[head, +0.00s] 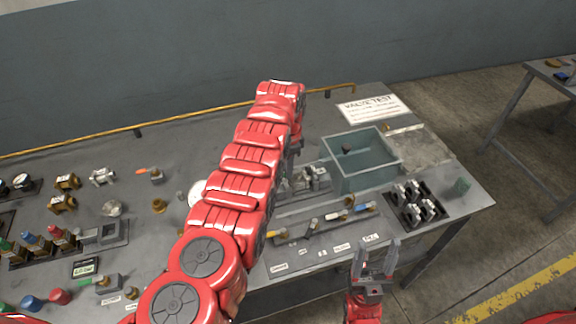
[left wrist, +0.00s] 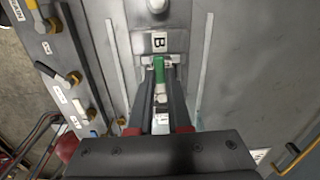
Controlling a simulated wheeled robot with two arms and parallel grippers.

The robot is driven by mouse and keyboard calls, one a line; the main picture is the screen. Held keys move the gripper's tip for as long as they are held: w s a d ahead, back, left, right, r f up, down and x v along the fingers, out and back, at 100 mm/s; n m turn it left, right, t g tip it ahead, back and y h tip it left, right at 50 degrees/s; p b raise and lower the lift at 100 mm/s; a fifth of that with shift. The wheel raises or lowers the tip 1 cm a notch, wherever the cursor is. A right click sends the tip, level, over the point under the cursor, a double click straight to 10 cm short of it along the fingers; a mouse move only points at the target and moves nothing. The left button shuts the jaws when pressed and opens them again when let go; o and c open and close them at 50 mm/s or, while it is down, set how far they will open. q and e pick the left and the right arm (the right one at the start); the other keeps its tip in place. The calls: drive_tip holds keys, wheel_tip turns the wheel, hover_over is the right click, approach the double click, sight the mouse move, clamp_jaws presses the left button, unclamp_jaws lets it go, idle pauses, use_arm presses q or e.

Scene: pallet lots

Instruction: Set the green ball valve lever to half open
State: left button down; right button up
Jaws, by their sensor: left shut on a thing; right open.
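The green lever (left wrist: 159,70) shows in the left wrist view, below a plate marked B (left wrist: 160,42). My left gripper (left wrist: 161,66) is shut on this lever, with one dark finger on each side of it. A pale metal part (left wrist: 161,120) shows between the fingers; the rest of the valve is hidden by the gripper. In the head view my red left arm covers the lever and most of the left gripper. My right gripper (head: 375,262) is open and empty, in front of the table's front edge.
A teal open bin (head: 362,178) stands right of my left arm, with a black tray of metal fittings (head: 416,207) in front. A row of coloured-handled valves (head: 337,216) lies near the front edge. Loose fittings (head: 103,177) and coloured-cap parts fill the left side.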

use_arm(q)
drive_tip(key=shift+s+d+r+n+p, duration=0.1)
drive_tip(key=shift+s+r+n+p, duration=0.15)
drive_tip(key=shift+n+p, duration=0.85)
drive_tip(key=n, duration=0.2)
drive_tip(key=s+n, duration=0.1)
drive_tip(key=shift+d+f+p, duration=0.35)
drive_tip(key=shift+s+d+r+n+b, duration=0.1)
drive_tip(key=shift+d+n+b, duration=0.1)
drive_tip(key=shift+n+b, duration=0.45)
drive_tip(key=shift+s+d+n+b, duration=0.15)
drive_tip(key=shift+n+b, duration=0.15)
drive_tip(key=shift+n, duration=0.55)
drive_tip(key=c, duration=0.8)
unclamp_jaws()
drive_tip(key=shift+c, duration=0.2)
